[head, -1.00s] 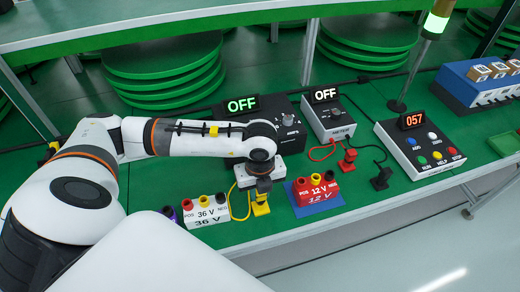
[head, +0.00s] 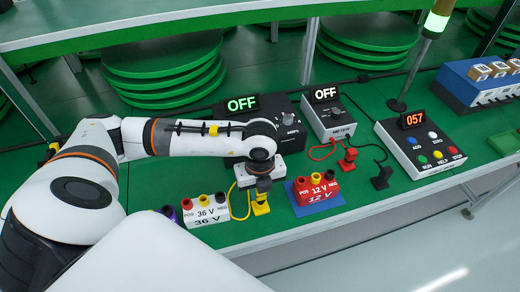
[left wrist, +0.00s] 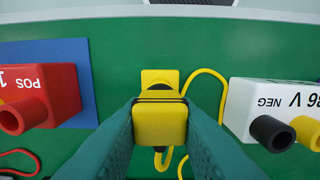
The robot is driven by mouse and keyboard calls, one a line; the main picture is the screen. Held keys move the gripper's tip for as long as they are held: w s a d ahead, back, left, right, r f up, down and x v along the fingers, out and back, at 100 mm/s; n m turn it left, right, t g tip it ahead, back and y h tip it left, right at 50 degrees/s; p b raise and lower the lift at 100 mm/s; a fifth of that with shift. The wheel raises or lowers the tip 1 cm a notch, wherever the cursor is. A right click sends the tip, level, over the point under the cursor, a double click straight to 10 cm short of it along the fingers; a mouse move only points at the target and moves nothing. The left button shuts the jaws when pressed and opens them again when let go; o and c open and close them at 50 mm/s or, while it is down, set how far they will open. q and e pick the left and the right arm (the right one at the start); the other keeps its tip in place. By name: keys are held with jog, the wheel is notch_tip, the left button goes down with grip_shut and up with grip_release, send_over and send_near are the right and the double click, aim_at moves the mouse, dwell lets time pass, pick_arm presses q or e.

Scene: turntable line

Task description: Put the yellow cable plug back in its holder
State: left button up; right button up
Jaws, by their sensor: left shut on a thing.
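The yellow cable plug (left wrist: 160,122) is between the fingers of my left gripper (left wrist: 160,125), which is shut on it. In the head view my left gripper (head: 263,187) points down over the yellow holder (head: 260,208) at the front of the green bench. The yellow holder also shows in the left wrist view (left wrist: 160,78), just beyond the plug and partly hidden by it. A yellow cable (left wrist: 211,76) loops beside the plug. I cannot tell whether the plug touches the holder. My right gripper is not in view.
The white 36 V block (head: 207,211) stands left of the holder. The red 12 V block (head: 316,189) on a blue mat stands right. The meter box (head: 330,119), a red plug in its holder (head: 348,160) and a black one (head: 381,178) are farther right. A button panel (head: 420,145) stands beyond.

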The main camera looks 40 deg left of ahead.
pick_arm(q)
jog(key=shift+f+b, duration=0.9)
jog(key=shift+b, duration=0.15)
dwell(1.1)
dwell(0.3)
jog(key=o, duration=1)
jog(key=shift+c, duration=0.2)
jog(key=shift+r, duration=0.2)
jog(key=shift+r+p, duration=2.65)
jog(key=shift+r, duration=0.95)
